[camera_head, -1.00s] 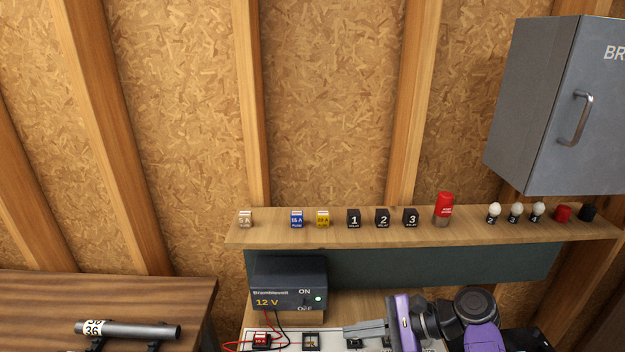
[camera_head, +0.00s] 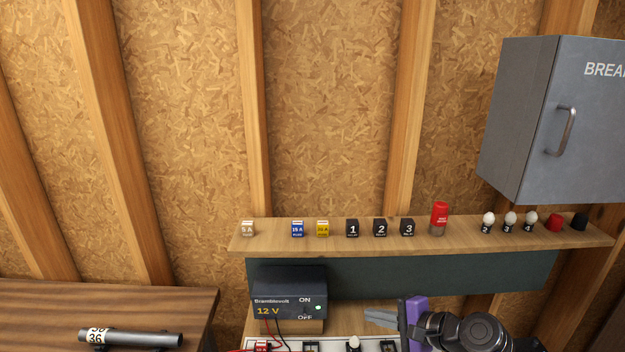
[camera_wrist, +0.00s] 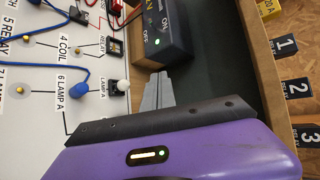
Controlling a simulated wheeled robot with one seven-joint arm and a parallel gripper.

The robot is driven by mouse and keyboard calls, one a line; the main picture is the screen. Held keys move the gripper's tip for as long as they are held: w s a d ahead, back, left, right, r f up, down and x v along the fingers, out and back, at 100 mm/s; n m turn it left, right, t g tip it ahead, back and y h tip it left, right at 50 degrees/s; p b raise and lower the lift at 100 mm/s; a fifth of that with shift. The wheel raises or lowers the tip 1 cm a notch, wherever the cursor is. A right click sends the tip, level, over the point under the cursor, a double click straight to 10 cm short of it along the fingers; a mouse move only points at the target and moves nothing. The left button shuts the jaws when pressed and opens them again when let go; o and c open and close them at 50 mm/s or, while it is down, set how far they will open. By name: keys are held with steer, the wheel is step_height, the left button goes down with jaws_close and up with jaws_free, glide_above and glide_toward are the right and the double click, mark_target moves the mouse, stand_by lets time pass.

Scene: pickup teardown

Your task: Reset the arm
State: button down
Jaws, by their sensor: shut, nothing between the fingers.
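My gripper (camera_head: 381,317) is at the bottom of the head view, its grey fingers together and pointing left, with nothing between them. It is in front of the lower shelf, to the right of the power supply. The dark Bramblevolt power supply (camera_head: 289,293) reads 12 V with a green light lit.
The upper shelf (camera_head: 380,243) holds fuses, relay blocks 1 (camera_head: 352,228), 2 and 3, a red-capped can (camera_head: 439,218), several bulbs and caps. A grey cabinet (camera_head: 530,120) hangs at right.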

steer(key=s+d+f+n+t+h+b, duration=0.1)
steer(key=s+d+f+n+t+h, duration=0.25)
steer(key=s, duration=0.45)
steer(key=s+d+f+n+t+h+b, duration=0.25)
steer(key=s+d+h, duration=0.25)
steer(key=s, duration=0.4)
steer(key=s+a+r+n+b, duration=0.1)
steer(key=s+r+n+b, duration=0.1)
steer(key=s, duration=1.5)
steer(key=s+a+r+n+b, duration=0.1)
steer(key=s+n, duration=0.3)
steer(key=s, duration=1.3)
steer(key=shift+a+r+n+b, duration=0.4)
steer(key=shift+a, duration=0.2)
